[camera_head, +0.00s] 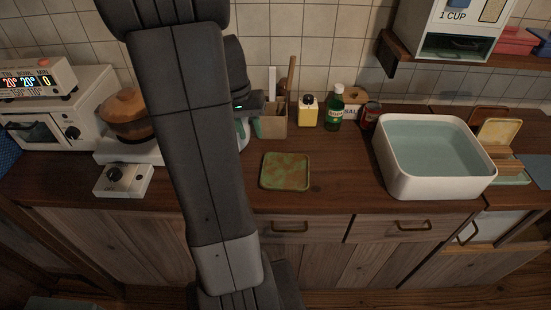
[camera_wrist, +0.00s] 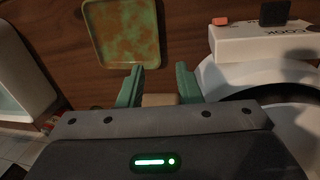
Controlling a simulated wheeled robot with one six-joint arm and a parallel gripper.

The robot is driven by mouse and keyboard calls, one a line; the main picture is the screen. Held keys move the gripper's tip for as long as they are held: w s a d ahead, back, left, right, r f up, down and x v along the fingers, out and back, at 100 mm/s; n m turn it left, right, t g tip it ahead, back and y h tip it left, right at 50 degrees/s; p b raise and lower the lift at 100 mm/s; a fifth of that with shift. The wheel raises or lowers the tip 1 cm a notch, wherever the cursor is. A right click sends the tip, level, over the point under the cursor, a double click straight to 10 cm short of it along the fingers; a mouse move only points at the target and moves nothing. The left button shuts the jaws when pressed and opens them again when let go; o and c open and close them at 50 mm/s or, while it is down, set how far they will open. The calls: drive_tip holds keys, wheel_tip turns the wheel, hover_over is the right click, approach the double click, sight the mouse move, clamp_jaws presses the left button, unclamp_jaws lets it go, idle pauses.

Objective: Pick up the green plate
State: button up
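The green plate (camera_head: 285,171) is square with a raised rim and brownish mottling. It lies flat on the dark wooden counter, right of my arm in the head view. In the wrist view the plate (camera_wrist: 125,30) is at the top, beyond my fingertips and left of centre. My gripper (camera_wrist: 160,72) has its two green fingers spread apart, not touching the plate. A small tan block (camera_wrist: 160,99) shows between the finger bases; I cannot tell whether it touches them. In the head view my arm hides most of the gripper.
A white basin of water (camera_head: 384,168) stands right of the plate. Behind it are a tan utensil box (camera_head: 273,123), a yellow jar (camera_head: 308,112), a green bottle (camera_head: 335,110) and a dark red can (camera_head: 370,115). A white control box (camera_head: 123,180) sits left. Counter around the plate is clear.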

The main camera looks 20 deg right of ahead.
hover_over(263, 169)
drive_tip(key=w+a, duration=0.1)
wheel_tip(263, 169, down, 7)
drive_tip(key=shift+w+a+f, duration=0.1)
drive_tip(key=shift+a+f, duration=0.05)
drive_tip(key=f, duration=0.3)
drive_tip(key=s+d+f, duration=0.1)
drive_tip(key=shift+f, duration=0.8)
drive_tip(key=shift+c, duration=0.4)
clamp_jaws()
